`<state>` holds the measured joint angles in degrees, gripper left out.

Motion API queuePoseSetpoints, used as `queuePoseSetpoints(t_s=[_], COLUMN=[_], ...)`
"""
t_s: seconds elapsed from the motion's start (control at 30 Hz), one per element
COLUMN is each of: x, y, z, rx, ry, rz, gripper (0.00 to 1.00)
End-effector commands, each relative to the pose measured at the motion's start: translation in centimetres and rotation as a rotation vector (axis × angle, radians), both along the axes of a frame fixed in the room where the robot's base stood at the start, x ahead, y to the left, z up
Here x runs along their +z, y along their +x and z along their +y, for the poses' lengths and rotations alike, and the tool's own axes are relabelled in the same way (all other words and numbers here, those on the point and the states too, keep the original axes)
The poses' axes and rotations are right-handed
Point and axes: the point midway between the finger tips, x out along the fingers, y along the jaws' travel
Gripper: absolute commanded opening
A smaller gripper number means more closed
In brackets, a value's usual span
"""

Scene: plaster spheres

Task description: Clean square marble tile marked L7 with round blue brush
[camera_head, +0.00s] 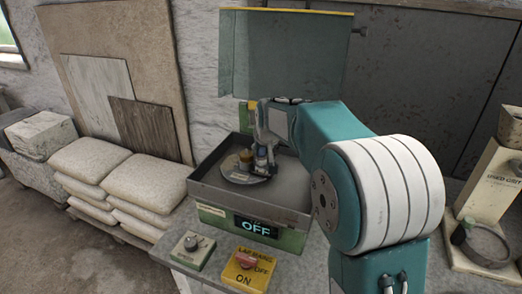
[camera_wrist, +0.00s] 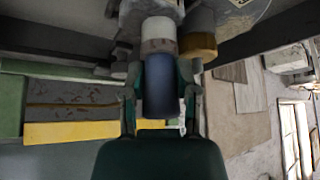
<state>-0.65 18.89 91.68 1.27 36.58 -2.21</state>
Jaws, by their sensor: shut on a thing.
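My gripper (camera_head: 265,150) reaches down into the grey tray of the bench machine. In the wrist view my gripper (camera_wrist: 161,78) is shut on a round blue piece, which looks like the round blue brush (camera_wrist: 161,90). A pale cylinder (camera_wrist: 158,30) lies directly beyond it; I cannot tell whether they are joined. A tan cylinder (camera_wrist: 197,46) stands beside it and also shows in the head view (camera_head: 245,157). They are over or on a round grey disc (camera_head: 238,173) in the tray. No L7 mark is readable, and I cannot make out the square marble tile.
The machine's tray rim (camera_head: 225,198) surrounds the gripper. Its display (camera_head: 256,227) reads OFF. A yellow switch box (camera_head: 245,270) and a green dial box (camera_head: 192,250) sit in front. Stacked sacks (camera_head: 120,180) stand left. A ring stand (camera_head: 485,235) is at right.

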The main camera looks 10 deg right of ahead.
Motion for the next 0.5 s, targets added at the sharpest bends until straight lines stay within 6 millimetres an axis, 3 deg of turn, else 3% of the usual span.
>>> queuePoseSetpoints(t_s=[0.5], x=[0.0], y=[-1.8], z=[1.2], rx=[0.001], ry=[-0.001], rz=[0.000], gripper=[0.00])
